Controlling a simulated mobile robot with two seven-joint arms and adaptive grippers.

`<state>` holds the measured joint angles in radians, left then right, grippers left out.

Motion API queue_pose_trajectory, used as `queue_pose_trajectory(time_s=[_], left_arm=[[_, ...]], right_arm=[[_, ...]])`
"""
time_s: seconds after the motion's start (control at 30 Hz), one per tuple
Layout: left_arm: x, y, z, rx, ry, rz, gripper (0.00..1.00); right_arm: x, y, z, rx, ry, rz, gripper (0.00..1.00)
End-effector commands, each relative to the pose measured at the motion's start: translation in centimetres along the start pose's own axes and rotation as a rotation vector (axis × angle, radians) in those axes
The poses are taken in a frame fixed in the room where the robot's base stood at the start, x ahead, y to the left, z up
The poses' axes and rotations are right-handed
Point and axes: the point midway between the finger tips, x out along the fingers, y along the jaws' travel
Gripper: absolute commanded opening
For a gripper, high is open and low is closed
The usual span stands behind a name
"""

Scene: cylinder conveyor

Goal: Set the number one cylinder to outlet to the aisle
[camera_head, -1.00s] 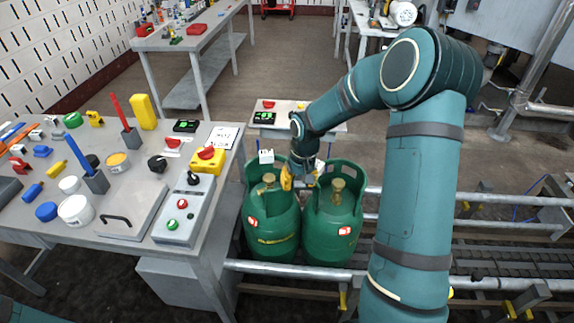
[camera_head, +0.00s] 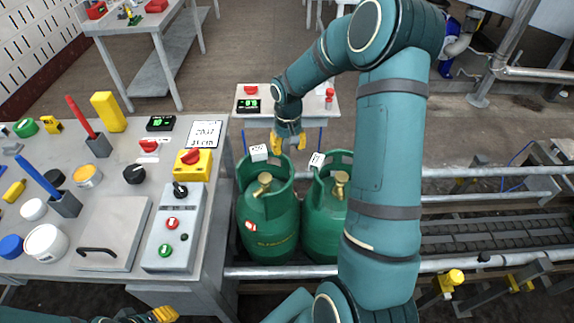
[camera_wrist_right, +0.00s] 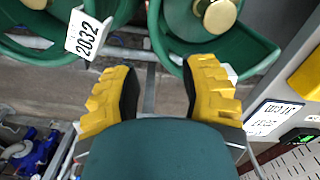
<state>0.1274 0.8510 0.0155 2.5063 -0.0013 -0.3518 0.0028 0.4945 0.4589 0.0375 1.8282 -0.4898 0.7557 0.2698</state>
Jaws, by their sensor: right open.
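Two green gas cylinders with brass valves stand side by side at the conveyor's near end: the left cylinder (camera_head: 268,215) and the right cylinder (camera_head: 322,225), which my right arm partly covers. White tags hang at their collars, the left tag (camera_head: 258,152) and the right tag (camera_head: 317,160). In the wrist view the right cylinder's tag (camera_wrist_right: 88,33) reads 2032. My right gripper (camera_head: 288,143) is open and empty, just beyond the collars and between them; its yellow fingers (camera_wrist_right: 161,90) stand apart with nothing between. My left gripper (camera_head: 163,314) barely shows at the bottom edge; its opening is unclear.
The left table (camera_head: 100,205) carries a button box (camera_head: 172,235), a yellow switch box (camera_head: 190,163) and a printed card (camera_head: 205,135). A small table (camera_head: 310,98) with a green display stands behind the cylinders. Conveyor rails (camera_head: 470,270) run right.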

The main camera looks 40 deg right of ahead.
Motion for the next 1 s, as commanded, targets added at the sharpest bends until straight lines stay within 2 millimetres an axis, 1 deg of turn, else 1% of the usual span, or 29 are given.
queue_pose_trajectory(time_s=[0.03, 0.2, 0.3, 0.4, 0.6, 0.87, 0.9, 0.97, 1.0], left_arm=[[0.4, -0.1, 0.0, 0.0, 0.001, 0.0, 0.47], [1.1, -0.4, -0.1, 0.001, 0.005, 0.0, 0.47], [1.4, -0.5, -0.1, 0.001, 0.007, 0.0, 0.47], [1.6, -0.6, -0.2, 0.001, 0.008, 0.0, 0.47], [1.7, -0.6, -0.2, 0.001, 0.009, 0.0, 0.47], [1.7, -0.6, -0.2, 0.001, 0.01, 0.0, 0.47], [1.7, -0.6, -0.2, 0.001, 0.009, 0.0, 0.47], [1.7, -0.6, -0.2, 0.001, 0.009, 0.0, 0.47], [1.7, -0.6, -0.2, 0.001, 0.009, 0.0, 0.47]], right_arm=[[1.4, 0.0, 0.1, -0.001, -0.003, 0.0, 0.43], [4.5, 0.0, 0.1, -0.001, -0.003, 0.0, 0.43], [6.0, 0.0, 0.1, 0.0, -0.002, 0.0, 0.43], [7.1, 0.0, 0.0, 0.0, -0.001, 0.0, 0.43], [8.0, 0.0, 0.0, 0.0, 0.001, 0.0, 0.43], [8.0, 0.0, 0.0, 0.0, 0.001, 0.0, 0.43], [8.0, 0.0, 0.0, 0.0, 0.001, 0.0, 0.35], [8.0, 0.0, 0.0, 0.0, 0.001, 0.0, 0.14], [8.0, 0.0, 0.0, 0.0, 0.001, 0.0, 0.0]])
